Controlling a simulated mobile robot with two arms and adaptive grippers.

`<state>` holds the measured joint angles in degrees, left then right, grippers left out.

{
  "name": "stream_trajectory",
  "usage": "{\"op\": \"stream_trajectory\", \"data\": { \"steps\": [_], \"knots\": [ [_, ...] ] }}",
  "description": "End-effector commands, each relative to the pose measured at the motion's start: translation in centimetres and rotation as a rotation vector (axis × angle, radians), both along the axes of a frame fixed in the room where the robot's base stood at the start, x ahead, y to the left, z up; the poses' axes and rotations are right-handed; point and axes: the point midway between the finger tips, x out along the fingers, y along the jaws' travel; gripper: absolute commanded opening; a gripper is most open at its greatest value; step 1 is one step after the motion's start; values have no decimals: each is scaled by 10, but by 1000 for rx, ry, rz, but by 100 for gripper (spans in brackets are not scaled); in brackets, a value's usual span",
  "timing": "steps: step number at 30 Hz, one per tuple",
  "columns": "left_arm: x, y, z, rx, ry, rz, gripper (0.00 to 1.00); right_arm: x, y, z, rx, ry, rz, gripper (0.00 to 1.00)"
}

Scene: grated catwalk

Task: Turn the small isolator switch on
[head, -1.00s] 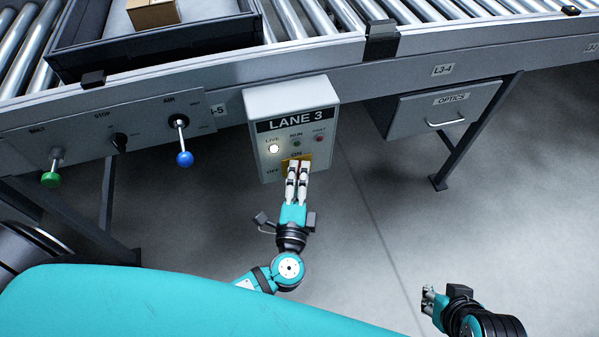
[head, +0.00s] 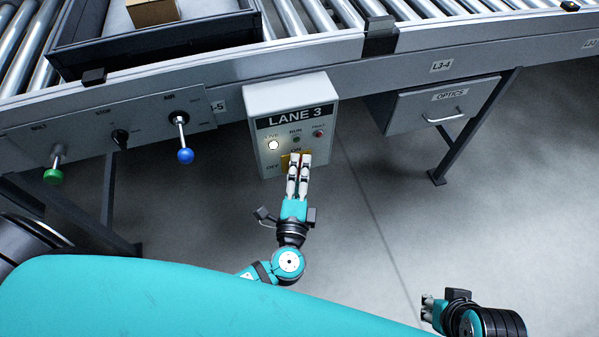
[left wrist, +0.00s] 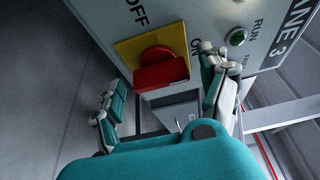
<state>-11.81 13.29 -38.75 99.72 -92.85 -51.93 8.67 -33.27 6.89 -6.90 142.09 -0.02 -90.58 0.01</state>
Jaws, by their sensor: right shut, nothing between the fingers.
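The isolator switch is a red handle (left wrist: 160,72) on a yellow plate (left wrist: 126,48), on the front of the grey LANE 3 box (head: 262,100). ON and OFF are printed beside the plate. In the left wrist view the handle's bar seems to run towards ON. My left gripper (head: 300,158) is at the switch, its fingers apart, with the handle showing between them. I cannot tell whether they touch it. In the head view the fingers hide most of the handle. My right gripper (head: 427,306) is shut and empty, low at the right, away from the box.
A lit LIVE lamp (head: 273,145) and the RUN lamp (head: 296,140) sit above the switch. A panel to the left carries a green-knobbed lever (head: 54,174) and a blue-knobbed lever (head: 185,155). The OPTICS drawer (head: 440,112) hangs at the right. The roller conveyor runs above.

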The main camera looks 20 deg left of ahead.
Motion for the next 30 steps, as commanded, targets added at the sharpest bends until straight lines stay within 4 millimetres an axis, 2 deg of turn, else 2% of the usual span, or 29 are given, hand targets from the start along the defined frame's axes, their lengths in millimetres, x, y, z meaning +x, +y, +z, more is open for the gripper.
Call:
{"op": "stream_trajectory", "data": {
  "steps": [7,11,24,30],
  "knots": [
    [0,1,1,-1,-1,2,79,1,0,1,1,-3,-1,0],
    [-9,-1,0,-1,0,1,79,1,0,1,1,-4,-1,0],
    [-94,-19,0,-2,3,0,79,1,0,0,0,-2,0,0],
    [-114,-23,1,-1,0,1,79,0,0,0,0,-2,0,0]
  ]
}}
